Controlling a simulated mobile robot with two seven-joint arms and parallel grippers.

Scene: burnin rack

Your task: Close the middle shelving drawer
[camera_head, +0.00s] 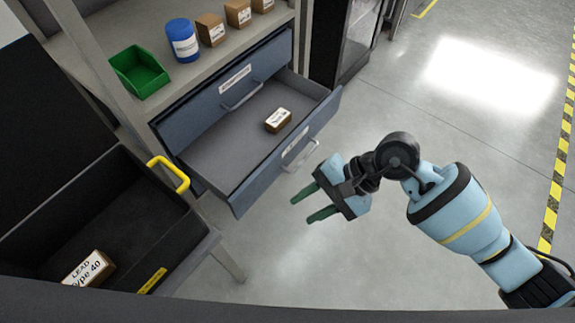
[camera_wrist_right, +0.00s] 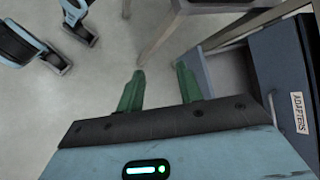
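The open blue-grey drawer (camera_head: 287,152) sticks out of the shelving unit below a shut drawer (camera_head: 225,92) with a white label. A bar handle (camera_head: 300,153) is on its front, and a small labelled box (camera_head: 278,120) lies inside. My right gripper (camera_head: 304,207) is open and empty, its green fingers apart. It is in front of the open drawer, to the right of its near front corner, with a visible gap in the head view. In the right wrist view the gripper (camera_wrist_right: 160,88) has nothing between its fingers; a drawer front labelled ADAPTERS (camera_wrist_right: 287,85) is at right. My left gripper is not seen.
A black crate (camera_head: 196,232) with a yellow handle stands at lower left, holding a labelled box (camera_head: 89,269). The shelf above holds a green bin (camera_head: 139,72), a blue canister (camera_head: 182,40) and several small boxes. Clear floor (camera_head: 370,100) lies to the right of the drawer.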

